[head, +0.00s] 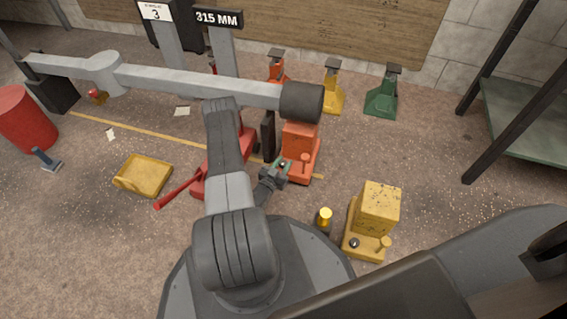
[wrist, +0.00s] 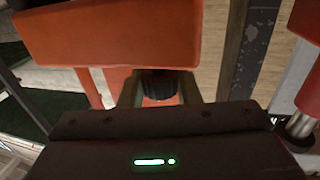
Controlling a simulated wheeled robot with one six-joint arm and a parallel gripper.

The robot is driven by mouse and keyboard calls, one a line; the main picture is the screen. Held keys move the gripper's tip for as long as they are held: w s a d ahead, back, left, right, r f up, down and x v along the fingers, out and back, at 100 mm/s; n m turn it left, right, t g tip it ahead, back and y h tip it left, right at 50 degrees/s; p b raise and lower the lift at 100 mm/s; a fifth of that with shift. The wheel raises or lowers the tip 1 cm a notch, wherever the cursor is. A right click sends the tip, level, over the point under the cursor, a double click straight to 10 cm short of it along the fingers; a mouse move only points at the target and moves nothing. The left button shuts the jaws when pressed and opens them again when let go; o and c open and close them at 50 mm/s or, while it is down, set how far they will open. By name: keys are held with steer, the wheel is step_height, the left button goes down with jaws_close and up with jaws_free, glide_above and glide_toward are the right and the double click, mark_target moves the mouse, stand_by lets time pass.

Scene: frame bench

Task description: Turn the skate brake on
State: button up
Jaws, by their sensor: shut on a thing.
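An orange skate (head: 300,140) with a boxy top and a low base stands on the floor in the middle of the head view. A small orange post (head: 305,160) rises from its near side. My gripper (head: 282,168) is at the skate's near left corner, low down. In the wrist view a dark ridged knob (wrist: 157,84) sits under an orange block (wrist: 110,35), right in front of my gripper (wrist: 160,108). My gripper is shut on what appears to be this knob. The fingertips and the knob's exact setting are hidden.
A yellow skate (head: 376,210) with a black knob stands at the right. A red jack with a long handle (head: 180,190) lies to the left, near a yellow tray (head: 143,174). Red, yellow (head: 333,90) and green stands (head: 383,92) line the back.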

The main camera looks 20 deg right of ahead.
steer(key=shift+c, duration=1.4)
steer(key=shift+n+t+y, duration=0.3)
steer(key=shift+d+n+t+y+p, duration=0.1)
steer(key=shift+n+t+y+p, duration=0.25)
steer(key=shift+n+t+y, duration=0.85)
steer(key=shift+n+t+y+p, duration=0.2)
steer(key=shift+n+t+y, duration=0.45)
steer(key=shift+y, duration=0.45)
steer(key=shift+n+t+y+p, duration=0.2)
steer(key=shift+n+t+y, duration=0.25)
steer(key=shift+n+y, duration=0.5)
steer(key=shift+y, duration=0.55)
steer(key=o, duration=1)
steer(key=shift+c, duration=0.2)
